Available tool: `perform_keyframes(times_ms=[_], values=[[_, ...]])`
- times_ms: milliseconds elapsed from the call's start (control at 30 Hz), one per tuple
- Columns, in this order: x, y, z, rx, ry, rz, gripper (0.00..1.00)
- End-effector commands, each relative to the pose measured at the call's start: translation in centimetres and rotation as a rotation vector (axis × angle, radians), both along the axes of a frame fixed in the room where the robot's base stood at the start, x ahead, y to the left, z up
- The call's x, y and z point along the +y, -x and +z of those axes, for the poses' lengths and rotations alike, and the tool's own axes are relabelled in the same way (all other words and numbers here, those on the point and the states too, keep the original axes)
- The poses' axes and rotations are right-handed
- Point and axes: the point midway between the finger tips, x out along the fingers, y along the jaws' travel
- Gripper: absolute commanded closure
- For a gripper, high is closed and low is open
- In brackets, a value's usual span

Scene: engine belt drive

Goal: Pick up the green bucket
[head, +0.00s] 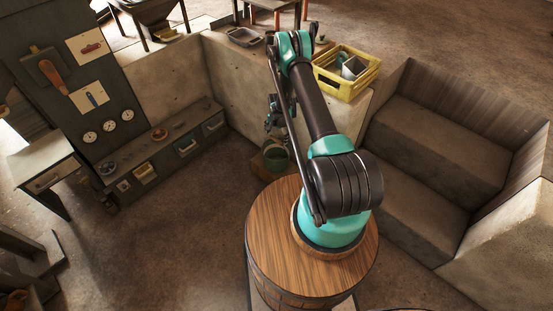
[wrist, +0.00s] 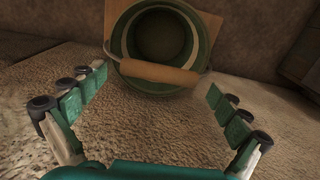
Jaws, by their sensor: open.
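The green bucket (head: 276,156) stands on a small wooden board on the floor, at the foot of the concrete wall. In the wrist view the green bucket (wrist: 128,44) is at the top middle, seen from above into its dark inside. Its handle has a tan wooden grip (wrist: 159,73) that lies across the near side of the rim. My gripper (wrist: 146,92) is open and empty, its two green fingers spread on either side, with the bucket beyond the fingertips. In the head view my gripper (head: 274,118) is small, just above the bucket, partly hidden by my arm.
A concrete wall (head: 238,85) stands right behind the bucket. A yellow crate (head: 329,84) and a grey tray (head: 243,37) sit on its top. A low bench with drawers (head: 165,150) is to the left. Concrete steps (head: 430,150) are at the right. Floor left of the bucket is clear.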

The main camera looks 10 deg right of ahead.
Motion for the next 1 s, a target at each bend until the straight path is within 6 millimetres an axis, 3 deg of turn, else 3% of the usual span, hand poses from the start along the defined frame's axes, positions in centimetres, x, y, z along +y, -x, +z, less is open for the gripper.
perform_keyframes(times_ms=[367, 900, 1000], values=[[-0.01, 0.01, -0.84, 0.0, 0.0, 0.0, 0.03], [0.0, 0.0, -0.82, 0.0, 0.0, 0.0, 0.7], [-0.01, -0.01, -0.8, 0.0, 0.0, 0.0, 0.78]])
